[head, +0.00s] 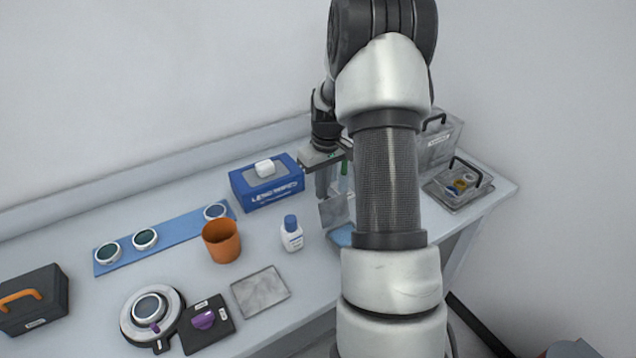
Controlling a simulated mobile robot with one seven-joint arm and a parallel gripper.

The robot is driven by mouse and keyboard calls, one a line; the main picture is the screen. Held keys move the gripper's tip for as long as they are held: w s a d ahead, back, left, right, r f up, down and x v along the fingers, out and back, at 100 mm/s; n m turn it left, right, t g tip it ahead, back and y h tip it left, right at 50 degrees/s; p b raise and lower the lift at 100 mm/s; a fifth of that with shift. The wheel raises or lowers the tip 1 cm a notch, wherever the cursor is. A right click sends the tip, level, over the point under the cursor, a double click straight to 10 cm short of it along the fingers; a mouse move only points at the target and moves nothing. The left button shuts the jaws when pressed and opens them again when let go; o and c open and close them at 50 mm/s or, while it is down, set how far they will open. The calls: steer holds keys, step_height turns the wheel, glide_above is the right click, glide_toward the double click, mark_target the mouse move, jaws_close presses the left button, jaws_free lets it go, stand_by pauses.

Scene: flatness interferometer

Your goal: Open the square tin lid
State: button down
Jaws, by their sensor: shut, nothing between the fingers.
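The square tin (342,237) is on the bench, mostly hidden behind my arm, with blue showing inside it. Its grey square lid (333,214) stands raised, roughly upright, at the tin's back left edge. My gripper (322,192) points down just above and behind the lid. Its fingers are shut with nothing between them. I cannot tell whether the fingertips touch the lid.
A blue wipes box (266,184) stands left of my gripper. A flat grey square plate (260,291) lies in front. Clear lidded cases (457,188) are at right.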

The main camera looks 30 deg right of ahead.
mark_target(326, 198)
stand_by(0.3)
steer(key=s+t+b, duration=0.1)
steer(key=b, duration=0.1)
steer(key=s+t+b, duration=0.1)
steer(key=b, duration=0.1)
steer(key=shift+s+d+r, duration=0.15)
steer(key=shift+r, duration=0.2)
steer(key=shift+s+r+t+b, duration=0.25)
steer(key=shift+t+b, duration=0.15)
steer(key=shift+b, duration=0.15)
steer(key=shift+s+r, duration=0.35)
steer(key=shift+s, duration=0.1)
